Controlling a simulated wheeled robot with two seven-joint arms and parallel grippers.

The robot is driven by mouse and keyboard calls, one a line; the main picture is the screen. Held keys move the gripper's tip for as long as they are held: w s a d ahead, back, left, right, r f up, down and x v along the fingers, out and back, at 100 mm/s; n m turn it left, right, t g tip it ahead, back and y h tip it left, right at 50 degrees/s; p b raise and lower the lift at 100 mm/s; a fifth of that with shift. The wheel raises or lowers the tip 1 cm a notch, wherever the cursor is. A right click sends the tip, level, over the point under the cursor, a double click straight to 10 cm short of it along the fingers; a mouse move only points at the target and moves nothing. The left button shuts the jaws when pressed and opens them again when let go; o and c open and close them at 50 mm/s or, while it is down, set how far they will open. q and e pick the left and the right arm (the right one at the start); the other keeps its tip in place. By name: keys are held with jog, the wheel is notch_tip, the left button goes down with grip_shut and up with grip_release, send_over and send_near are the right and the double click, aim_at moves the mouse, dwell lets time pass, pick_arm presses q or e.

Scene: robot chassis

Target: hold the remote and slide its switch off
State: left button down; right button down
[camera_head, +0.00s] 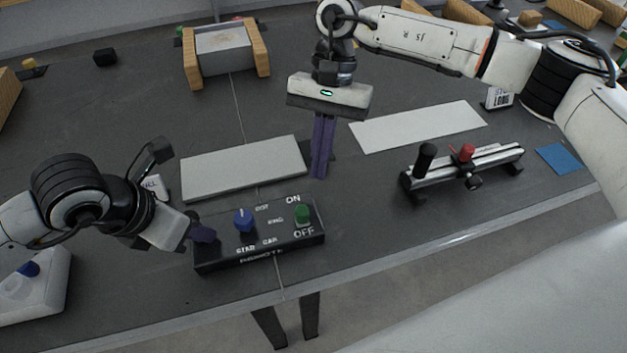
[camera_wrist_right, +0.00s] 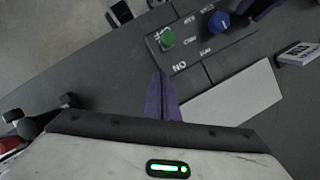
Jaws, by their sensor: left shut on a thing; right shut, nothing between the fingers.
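The remote (camera_head: 262,252) is a black box near the table's front edge, with a blue knob (camera_head: 243,220) and a green switch (camera_head: 303,214) between the ON and OFF labels. My left gripper (camera_head: 203,234) is shut on its left end. The remote lies flat, on or close to the table. My right gripper (camera_head: 319,172) is shut and empty, pointing down behind and slightly right of the switch, apart from it. In the right wrist view, the closed purple fingers (camera_wrist_right: 160,80) are on the ON side of the green switch (camera_wrist_right: 166,38).
Light flat panels (camera_head: 245,168) and (camera_head: 415,127) lie behind the remote. A metal rail device (camera_head: 462,168) with black and red knobs stands to the right, near a blue pad (camera_head: 558,159). A white box (camera_head: 38,288) sits at front left. A wood-sided grey block (camera_head: 226,50) is at the back.

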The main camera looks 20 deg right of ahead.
jog(key=v, duration=0.7)
jog(key=shift+r, duration=0.35)
pick_arm(q)
jog(key=c, duration=1.5)
grip_release()
jog(key=shift+o, duration=0.2)
